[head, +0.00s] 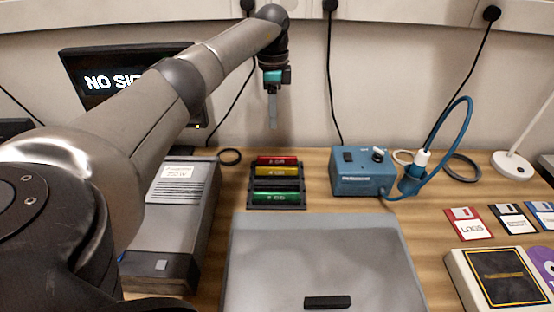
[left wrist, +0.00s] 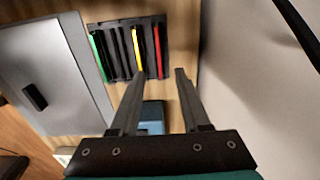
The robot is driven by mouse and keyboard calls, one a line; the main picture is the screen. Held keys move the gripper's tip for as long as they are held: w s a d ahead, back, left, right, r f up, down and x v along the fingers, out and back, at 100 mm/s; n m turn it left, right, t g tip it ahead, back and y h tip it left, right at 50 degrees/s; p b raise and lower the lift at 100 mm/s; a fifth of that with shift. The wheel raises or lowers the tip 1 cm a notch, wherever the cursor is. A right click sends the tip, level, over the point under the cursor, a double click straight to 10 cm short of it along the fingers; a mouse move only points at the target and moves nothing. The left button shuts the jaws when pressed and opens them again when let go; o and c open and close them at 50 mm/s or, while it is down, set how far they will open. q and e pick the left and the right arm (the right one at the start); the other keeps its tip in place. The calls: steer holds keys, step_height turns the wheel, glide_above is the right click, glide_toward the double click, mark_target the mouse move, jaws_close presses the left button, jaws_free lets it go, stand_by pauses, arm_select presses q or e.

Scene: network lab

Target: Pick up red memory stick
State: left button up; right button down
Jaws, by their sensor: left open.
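The red memory stick (head: 277,161) stands in the far slot of a black rack (head: 251,192), with a yellow stick (head: 277,171) and a green stick (head: 275,197) in other slots. In the left wrist view the red stick (left wrist: 157,50) is at the rack's right end, upright in its slot. My left gripper (head: 273,125) hangs above and behind the rack, pointing down. In the left wrist view its two fingers (left wrist: 160,74) are apart with nothing between them, and the red stick lies just beyond the tips. My right gripper is not in view.
A blue box (head: 362,181) with a knob and cable stands right of the rack. A grey device (head: 150,245) stands to the left. A grey case (head: 290,250) lies in front. Several floppy disks (head: 466,224) lie at the right. The wall is close behind.

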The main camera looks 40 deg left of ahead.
arm_select(q)
steer(key=b, duration=0.2)
glide_above(277, 157)
steer(key=f, duration=0.4)
steer(key=a+f, duration=0.1)
steer(key=f, duration=0.2)
steer(key=shift+s, duration=0.1)
steer(key=shift+f, duration=0.45)
steer(key=shift+d+f, duration=0.15)
steer(key=shift+f, duration=0.25)
steer(key=f, duration=0.1)
steer(key=f+b, duration=0.1)
steer(key=shift+w+d+f+b, duration=0.2)
steer(key=shift+d+f+b, duration=0.1)
steer(key=shift+f, duration=0.8)
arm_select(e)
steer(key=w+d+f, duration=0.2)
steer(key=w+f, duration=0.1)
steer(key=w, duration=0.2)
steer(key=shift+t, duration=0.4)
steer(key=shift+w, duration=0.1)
arm_select(q)
jaws_close()
